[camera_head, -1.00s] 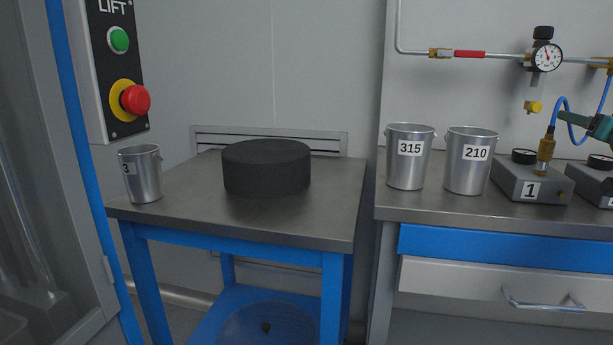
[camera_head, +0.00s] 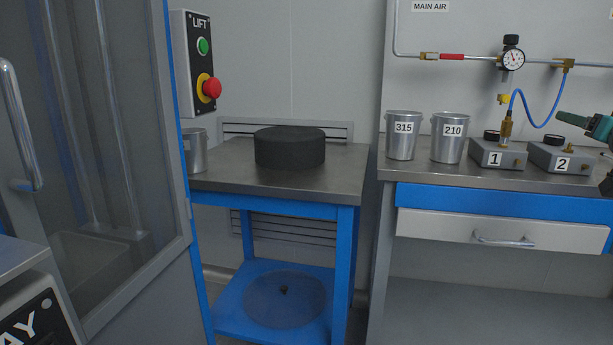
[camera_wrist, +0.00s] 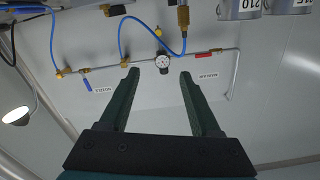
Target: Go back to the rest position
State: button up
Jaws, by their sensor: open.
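My gripper (camera_wrist: 160,85) shows in the wrist view with its two dark green fingers spread apart and nothing between them. The wrist view is turned over, with the air pipe and gauge (camera_wrist: 163,63) behind the fingers. In the head view only a dark green part of my gripper shows at the right edge, beside the box marked 2 (camera_head: 562,158) and apart from the bench top.
Metal cups marked 315 (camera_head: 403,145) and 210 (camera_head: 449,148) stand on the right bench (camera_head: 430,178). Box 1 (camera_head: 497,155) holds the blue hose's fitting. A black round block (camera_head: 289,150) and a partly hidden cup (camera_head: 196,155) stand on the blue-framed table (camera_head: 335,180). A glass-doored cabinet (camera_head: 100,150) fills the left.

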jog(key=w+a+f+n+g+y, duration=0.1)
jog(key=a+f+n+y, duration=0.15)
jog(key=a, duration=0.65)
jog(key=w+a+f+n+g+y, duration=0.15)
jog(key=a+f, duration=0.25)
jog(key=a, duration=0.4)
jog(key=s+a+f+n+g+y, duration=0.2)
jog(key=s+a+f+g, duration=0.3)
jog(key=a+f, duration=0.6)
jog(key=s+a+f+g, duration=0.5)
jog(key=s+a+f, duration=0.3)
jog(key=s+f, duration=0.25)
jog(key=s+f+g, duration=0.2)
jog(key=s+f, duration=0.2)
jog(key=s, duration=0.3)
jog(key=s+f+g+h, duration=0.1)
jog(key=s+f+g, duration=0.1)
jog(key=s+f, duration=0.2)
jog(key=s+f+g+h, duration=0.1)
jog(key=s+f+g, duration=0.2)
jog(key=s, duration=0.8)
notch_tip(320, 180, down, 2)
jog(key=shift+a+f+m, duration=0.1)
jog(key=shift+a+m, duration=0.05)
jog(key=shift+m, duration=0.15)
